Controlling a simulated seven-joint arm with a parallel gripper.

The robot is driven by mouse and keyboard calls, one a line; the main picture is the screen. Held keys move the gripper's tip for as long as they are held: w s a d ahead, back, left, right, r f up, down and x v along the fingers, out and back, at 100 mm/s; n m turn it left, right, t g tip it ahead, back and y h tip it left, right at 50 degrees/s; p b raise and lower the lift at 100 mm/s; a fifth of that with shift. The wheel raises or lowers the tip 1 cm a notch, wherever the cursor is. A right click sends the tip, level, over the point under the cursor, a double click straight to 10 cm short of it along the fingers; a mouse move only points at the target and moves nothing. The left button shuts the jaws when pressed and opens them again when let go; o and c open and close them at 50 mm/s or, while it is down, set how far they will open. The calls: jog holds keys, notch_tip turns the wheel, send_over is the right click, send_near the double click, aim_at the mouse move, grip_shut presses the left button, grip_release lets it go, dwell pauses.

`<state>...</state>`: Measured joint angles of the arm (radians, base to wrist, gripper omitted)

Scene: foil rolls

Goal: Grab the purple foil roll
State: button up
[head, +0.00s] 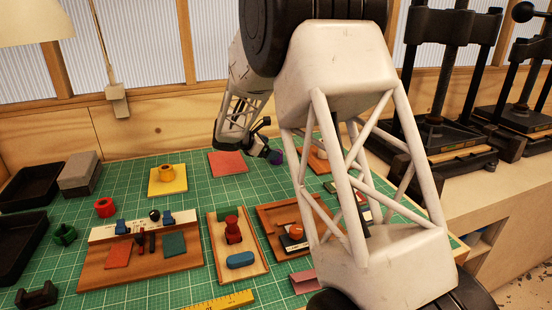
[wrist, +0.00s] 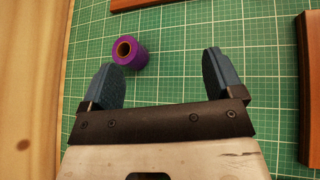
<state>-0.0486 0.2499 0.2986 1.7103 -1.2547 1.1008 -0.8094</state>
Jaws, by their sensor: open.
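The purple foil roll (wrist: 133,54) lies on the green cutting mat in the wrist view, with its tan hollow core facing up and left. It is just beyond the tip of the left finger, towards the left of the gap. My gripper (wrist: 165,62) has its two blue fingers wide apart with nothing between them. In the head view the purple roll (head: 277,157) shows small beside the dark end of my gripper (head: 266,151), partly hidden by it.
Wooden edges (wrist: 310,90) flank the right in the wrist view. Black presses (head: 440,90) stand at right.

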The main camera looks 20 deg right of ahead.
jog(key=w+f+n, duration=0.1)
jog(key=w, duration=0.1)
jog(key=w+f+n+h, duration=0.1)
jog(key=w+f, duration=0.1)
jog(key=w, duration=0.1)
jog(key=w+f+n+t, duration=0.1)
jog(key=w+f, duration=0.1)
jog(key=shift+w+a, duration=0.15)
jog(key=shift+w, duration=0.15)
jog(key=shift+f, duration=0.1)
jog(key=shift+x, duration=1.25)
jog(key=shift+x, duration=2.6)
jog(key=c, duration=1.1)
